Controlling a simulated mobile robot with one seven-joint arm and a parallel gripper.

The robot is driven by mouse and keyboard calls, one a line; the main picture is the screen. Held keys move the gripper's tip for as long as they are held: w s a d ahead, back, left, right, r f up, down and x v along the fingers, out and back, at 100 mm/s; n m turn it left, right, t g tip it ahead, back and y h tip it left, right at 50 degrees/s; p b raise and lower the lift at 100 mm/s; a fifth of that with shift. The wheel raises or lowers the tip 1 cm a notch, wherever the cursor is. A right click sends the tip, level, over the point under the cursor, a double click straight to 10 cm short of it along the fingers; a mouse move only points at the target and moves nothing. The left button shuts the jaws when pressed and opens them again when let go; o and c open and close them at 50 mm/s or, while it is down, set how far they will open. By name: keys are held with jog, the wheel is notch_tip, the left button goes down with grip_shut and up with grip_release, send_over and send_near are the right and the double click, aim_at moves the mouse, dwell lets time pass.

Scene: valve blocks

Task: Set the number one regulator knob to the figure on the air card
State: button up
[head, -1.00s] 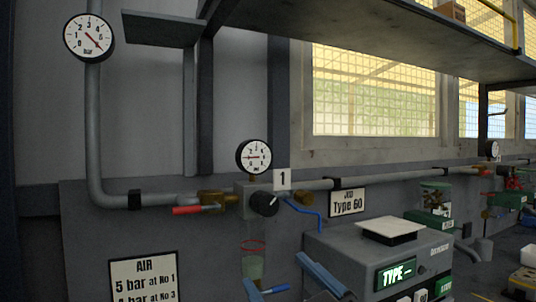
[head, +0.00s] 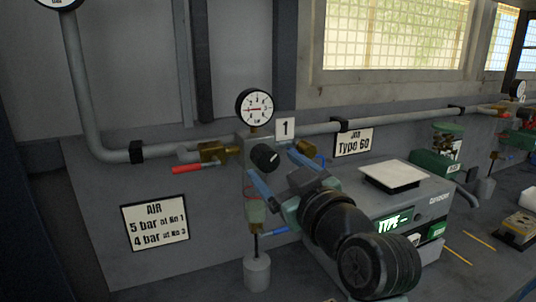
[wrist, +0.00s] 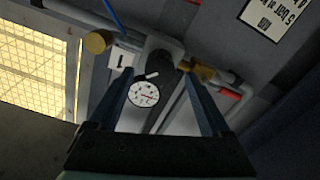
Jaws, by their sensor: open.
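The number one regulator's black knob (head: 265,157) sits on a grey block on the pipe, below a round white gauge (head: 254,108) and beside a plate marked 1 (head: 285,128). The gauge's red needle points roughly left; its figures are too small to read surely. The air card (head: 155,222) reads 5 bar at No 1 and 4 bar at No 3. My gripper (head: 271,167) is open, its blue fingers spread just in front of the knob. In the wrist view the knob (wrist: 162,78) lies between the fingers, with no contact clear, and the gauge (wrist: 143,94) shows too.
A red-handled valve (head: 195,168) is left of the regulator. A grey machine (head: 430,200) with a lit TYPE display stands at right, close to my arm. A weight-like cylinder (head: 257,273) stands below. A Type 60 sign (head: 353,142) is on the wall.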

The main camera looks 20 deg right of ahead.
aim_at(270, 162)
jog(key=shift+w+a, duration=0.1)
jog(key=shift+w, duration=1.85)
jog(key=shift+c, duration=0.2)
grip_shut()
jog(key=shift+p, duration=0.4)
